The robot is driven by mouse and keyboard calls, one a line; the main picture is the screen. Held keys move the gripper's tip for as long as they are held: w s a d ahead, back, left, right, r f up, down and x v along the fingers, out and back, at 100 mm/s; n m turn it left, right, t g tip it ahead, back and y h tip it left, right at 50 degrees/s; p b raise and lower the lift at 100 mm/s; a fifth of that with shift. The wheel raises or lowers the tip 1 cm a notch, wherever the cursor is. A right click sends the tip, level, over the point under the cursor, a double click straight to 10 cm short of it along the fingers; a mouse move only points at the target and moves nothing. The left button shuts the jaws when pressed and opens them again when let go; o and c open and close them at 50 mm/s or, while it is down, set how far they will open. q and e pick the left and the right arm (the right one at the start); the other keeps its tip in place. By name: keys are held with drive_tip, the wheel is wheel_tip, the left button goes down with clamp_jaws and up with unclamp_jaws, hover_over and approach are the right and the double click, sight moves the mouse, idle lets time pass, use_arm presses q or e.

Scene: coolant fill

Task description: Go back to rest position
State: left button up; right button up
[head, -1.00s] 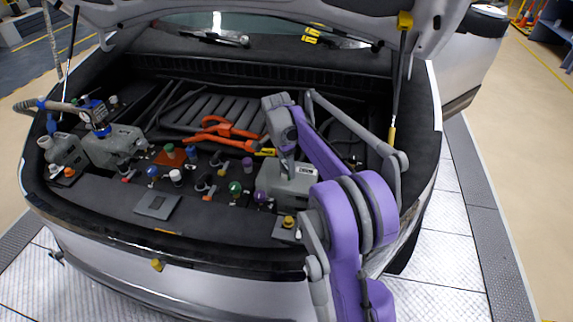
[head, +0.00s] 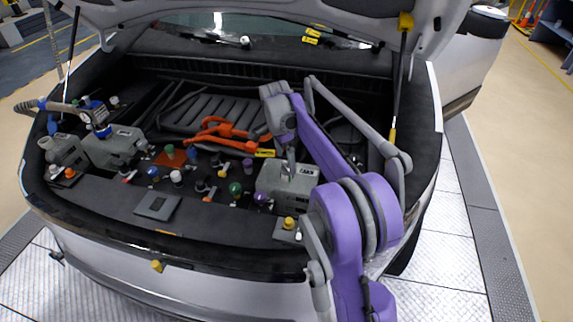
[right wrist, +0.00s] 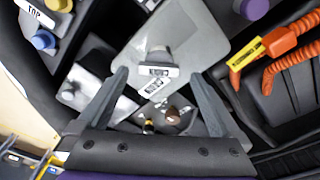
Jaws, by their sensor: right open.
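My right arm, purple and grey, reaches over the open car compartment in the head view. Its gripper (head: 289,166) points down above a grey box (head: 272,187) with a white label. In the right wrist view, the two dark fingers (right wrist: 160,82) are spread apart with nothing held between them. The grey box (right wrist: 200,30) and its labelled neck lie beyond and between the fingertips; contact cannot be told. My left gripper does not show.
A blue filling tool (head: 96,116) with a hose sits on a grey tank (head: 112,148) at left. Orange cables (head: 215,132) lie behind several coloured caps. The raised hood and its right strut (head: 397,90) border the space around my arm.

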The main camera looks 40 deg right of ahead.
wheel_tip(320, 180, up, 7)
drive_tip(key=a, duration=0.1)
drive_tip(key=s+a+n+t, duration=0.3)
drive_tip(key=s+a+n, duration=0.65)
drive_tip(key=a, duration=0.35)
drive_tip(key=s+a+f+n+t, duration=0.1)
drive_tip(key=s+a+f+n, duration=0.2)
drive_tip(key=s+f, duration=0.1)
drive_tip(key=s+a+f+n+y, duration=0.1)
drive_tip(key=s+a+f+n, duration=0.2)
drive_tip(key=s, duration=0.3)
drive_tip(key=s+a+f+n+t, duration=0.1)
drive_tip(key=s+a+f+n, duration=0.2)
drive_tip(key=s+f+n, duration=0.1)
drive_tip(key=shift+s+a+f+n+t, duration=0.15)
drive_tip(key=shift+s+a+n, duration=0.05)
drive_tip(key=shift+s, duration=0.25)
drive_tip(key=shift+s+a+f+n+t, duration=0.15)
drive_tip(key=shift+s, duration=0.3)
